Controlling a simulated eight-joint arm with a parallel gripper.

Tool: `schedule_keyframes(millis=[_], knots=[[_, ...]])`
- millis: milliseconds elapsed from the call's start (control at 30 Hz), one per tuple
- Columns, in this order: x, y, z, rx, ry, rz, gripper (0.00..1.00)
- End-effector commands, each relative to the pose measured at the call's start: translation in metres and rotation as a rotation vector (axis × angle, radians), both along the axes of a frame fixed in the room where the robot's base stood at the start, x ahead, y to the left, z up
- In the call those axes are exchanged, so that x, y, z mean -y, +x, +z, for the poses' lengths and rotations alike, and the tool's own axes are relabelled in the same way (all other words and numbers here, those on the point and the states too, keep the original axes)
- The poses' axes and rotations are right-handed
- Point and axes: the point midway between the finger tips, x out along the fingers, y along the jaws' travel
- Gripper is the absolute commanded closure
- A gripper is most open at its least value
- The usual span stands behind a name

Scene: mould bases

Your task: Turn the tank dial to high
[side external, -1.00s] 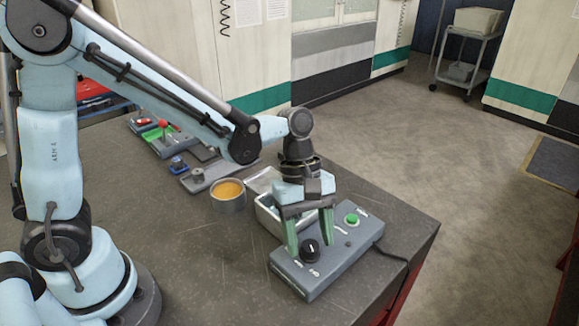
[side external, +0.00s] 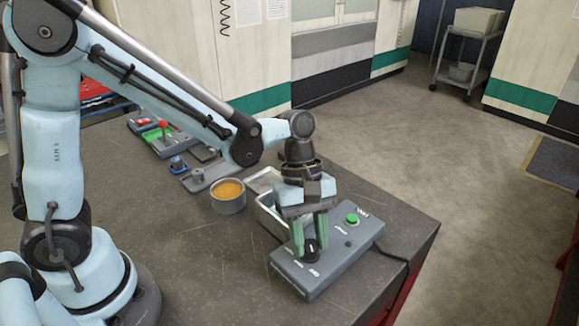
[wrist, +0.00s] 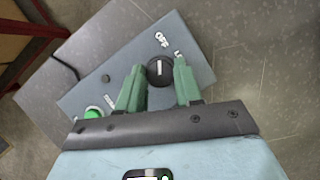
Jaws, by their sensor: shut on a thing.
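The tank dial is a round black knob (side external: 311,249) with a white pointer line, on a grey control box (side external: 340,262) at the table's front right. In the wrist view the dial (wrist: 159,69) sits between the green fingers, its pointer line running roughly up and down the picture. My gripper (side external: 309,252) points down and is shut on the dial, one finger on each side. White labels are printed around the dial; one in the wrist view reads OFF, and the others are partly hidden or too small to read. A green button (side external: 352,219) is on the same box.
An open metal tin (side external: 270,217) stands right behind the box, close to my gripper. A round pot of orange contents (side external: 229,196) is to its left. Grey fixtures (side external: 207,177) stand farther back. A black cable leaves the box at the right. The table's front left is clear.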

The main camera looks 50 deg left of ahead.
Motion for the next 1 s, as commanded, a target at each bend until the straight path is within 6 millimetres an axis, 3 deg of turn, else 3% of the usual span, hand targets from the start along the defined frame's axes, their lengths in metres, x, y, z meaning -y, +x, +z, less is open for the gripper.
schedule_keyframes(millis=[267,1000], knots=[[0.0008,0.0013,-0.0001,-0.002,0.001,-0.149,0.96],[0.0041,0.0035,-0.0003,-0.002,0.003,-0.844,0.96]])
